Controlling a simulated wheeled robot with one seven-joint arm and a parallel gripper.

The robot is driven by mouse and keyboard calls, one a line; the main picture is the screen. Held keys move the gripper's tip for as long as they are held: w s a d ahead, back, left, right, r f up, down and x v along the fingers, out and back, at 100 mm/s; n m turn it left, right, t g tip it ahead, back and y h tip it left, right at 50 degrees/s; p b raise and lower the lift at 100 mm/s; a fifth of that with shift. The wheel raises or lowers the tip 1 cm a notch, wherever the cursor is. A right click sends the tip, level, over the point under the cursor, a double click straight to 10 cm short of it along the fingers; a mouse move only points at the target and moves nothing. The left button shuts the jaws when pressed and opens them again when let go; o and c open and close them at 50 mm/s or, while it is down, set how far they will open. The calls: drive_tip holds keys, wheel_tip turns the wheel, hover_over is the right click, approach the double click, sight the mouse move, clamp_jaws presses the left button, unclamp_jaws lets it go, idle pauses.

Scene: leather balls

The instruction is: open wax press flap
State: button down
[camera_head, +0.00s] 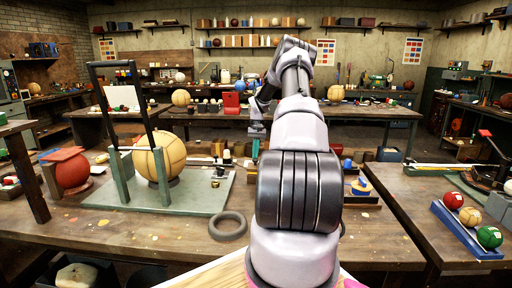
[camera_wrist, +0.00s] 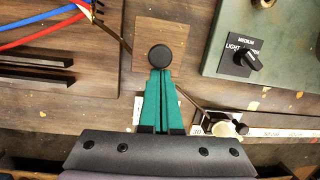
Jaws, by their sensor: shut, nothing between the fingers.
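My gripper (camera_wrist: 161,72) has teal fingers that are shut together with nothing between them. In the wrist view its tips lie right at the near edge of a round black knob (camera_wrist: 160,56); I cannot tell if they touch. The knob sits on a flat square brown wooden panel (camera_wrist: 182,36), which lies level on the bench. I cannot tell for sure that this panel is the wax press flap.
A green plate with a dial marked light and medium (camera_wrist: 247,56) lies right of the knob. Red and blue cables (camera_wrist: 45,28) and dark bars (camera_wrist: 35,68) lie left. In the head view a pale ball (camera_head: 158,158) sits in a black-handled frame (camera_head: 112,150). A grey ring (camera_head: 228,226) lies nearer.

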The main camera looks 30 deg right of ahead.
drive_tip(key=shift+f, duration=0.5)
drive_tip(key=shift+a+r, duration=0.1)
drive_tip(key=shift+a, duration=0.05)
drive_tip(key=shift+s+r+t, duration=0.15)
drive_tip(key=shift+t, duration=0.15)
